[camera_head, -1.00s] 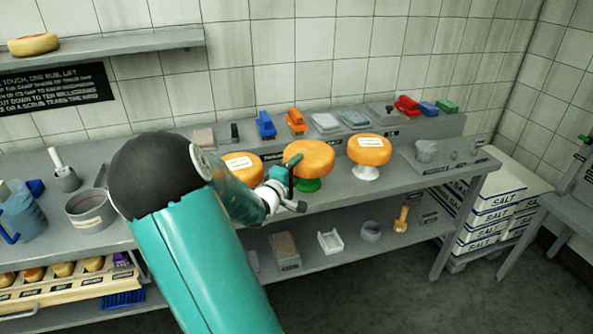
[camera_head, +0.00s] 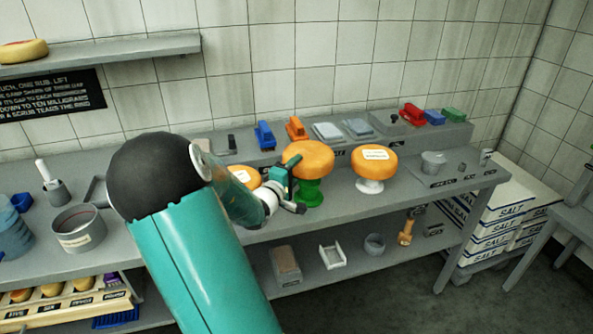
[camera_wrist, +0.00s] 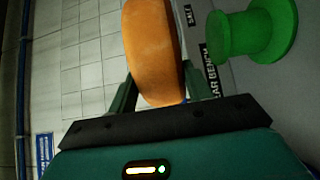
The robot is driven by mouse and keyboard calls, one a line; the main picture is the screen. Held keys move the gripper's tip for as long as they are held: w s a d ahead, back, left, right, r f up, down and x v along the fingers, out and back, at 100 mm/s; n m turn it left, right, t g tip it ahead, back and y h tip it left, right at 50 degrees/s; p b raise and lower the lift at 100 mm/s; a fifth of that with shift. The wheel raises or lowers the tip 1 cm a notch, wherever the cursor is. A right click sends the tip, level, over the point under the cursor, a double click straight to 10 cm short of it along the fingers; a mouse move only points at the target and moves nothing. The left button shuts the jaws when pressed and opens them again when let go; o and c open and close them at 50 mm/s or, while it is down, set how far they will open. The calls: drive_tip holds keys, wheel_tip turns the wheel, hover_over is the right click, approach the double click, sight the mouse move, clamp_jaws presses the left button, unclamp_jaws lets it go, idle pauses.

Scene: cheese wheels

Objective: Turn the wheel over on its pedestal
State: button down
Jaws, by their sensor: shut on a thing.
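An orange cheese wheel (camera_head: 308,158) is held by my gripper (camera_head: 291,183) above the green pedestal (camera_head: 310,193). In the wrist view the wheel (camera_wrist: 153,50) stands between the two fingers, its rim toward the camera, and my gripper (camera_wrist: 157,88) is shut on it. The wrist view also shows the green pedestal (camera_wrist: 252,35) to the right, with a gap between it and the wheel. No label shows on the visible side of this wheel. In the head view my arm and gripper hide part of the wheel's lower left side.
A labelled wheel (camera_head: 374,160) sits on a white pedestal to the right. Another labelled wheel (camera_head: 241,176) is close on the left, partly behind my arm. Coloured brushes (camera_head: 296,129) and trays line the raised back ledge. A metal pot (camera_head: 78,229) stands at left.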

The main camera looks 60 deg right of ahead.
drive_tip(key=shift+s+d, duration=0.25)
drive_tip(key=shift+d, duration=0.05)
drive_tip(key=shift+w+d+f, duration=0.2)
drive_tip(key=shift+d+f, duration=0.1)
drive_tip(key=shift+d, duration=0.05)
drive_tip(key=shift+a, duration=0.3)
drive_tip(key=shift+s+a+f, duration=0.1)
drive_tip(key=shift+s+f, duration=0.05)
drive_tip(key=shift+f, duration=0.05)
drive_tip(key=shift+d+f, duration=0.25)
drive_tip(key=shift+f, duration=0.15)
drive_tip(key=shift+a+f, duration=0.2)
drive_tip(key=shift+f, duration=0.35)
drive_tip(key=shift+d+f, duration=0.1)
drive_tip(key=shift+f, duration=0.65)
drive_tip(key=shift+f, duration=0.35)
